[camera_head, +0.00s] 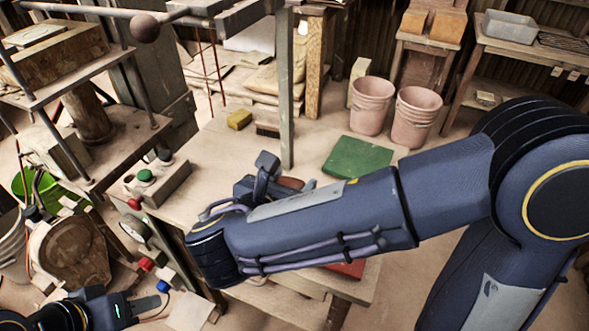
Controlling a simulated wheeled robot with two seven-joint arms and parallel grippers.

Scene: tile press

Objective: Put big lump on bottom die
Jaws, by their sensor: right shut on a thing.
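My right gripper (284,178) is mostly hidden behind its own forearm, over the wooden table. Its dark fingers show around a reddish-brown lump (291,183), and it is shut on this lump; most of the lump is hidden. At the upper left stands the press, with a pale flat plate (32,37) on a thick wooden block. This plate looks like the bottom die, but I cannot be sure. My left gripper (157,295) is at the lower left, low and away from the lump. I cannot tell whether it is open.
A ball-ended lever (145,28) and metal posts surround the press. A control box (158,183) with a green button sits at the table's left edge. A green mat (357,158), yellow sponge (239,119) and brush lie on the table. Two pink buckets (371,105) stand behind.

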